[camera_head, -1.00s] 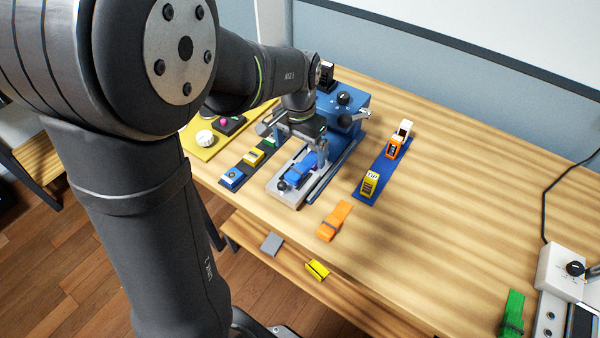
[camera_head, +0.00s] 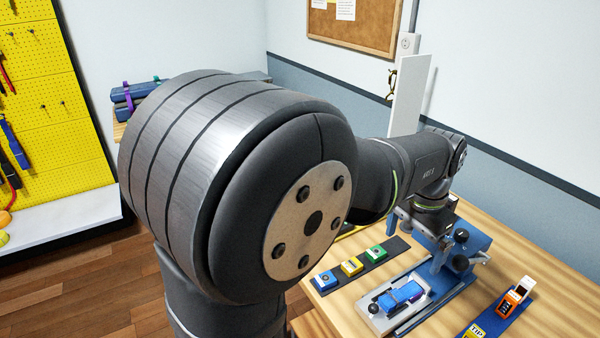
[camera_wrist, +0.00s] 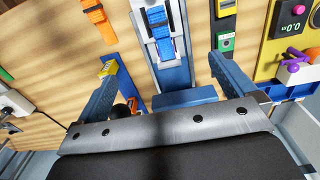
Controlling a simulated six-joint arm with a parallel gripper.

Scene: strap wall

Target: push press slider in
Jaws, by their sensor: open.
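The press slider is a light grey plate (camera_head: 377,312) on rails at the front of the blue press (camera_head: 467,243). It sticks out from the press and carries a blue strapped bundle (camera_head: 402,297), with a dark round knob at its front end. In the wrist view the slider (camera_wrist: 143,22) and its blue bundle (camera_wrist: 163,40) lie straight ahead, in line with the gap between my fingers. My gripper (camera_wrist: 163,68) is open and empty, its two fingers spread wide. In the head view the gripper is over the press, its fingertips mostly hidden. I cannot tell whether it touches anything.
A dark strip with blue, yellow and green boxes (camera_head: 351,266) lies left of the slider. A blue strip with a yellow box (camera_head: 474,331) and an orange box (camera_head: 508,304) lies right. An orange strapped bundle (camera_wrist: 98,18) shows in the wrist view. A wall stands behind the table.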

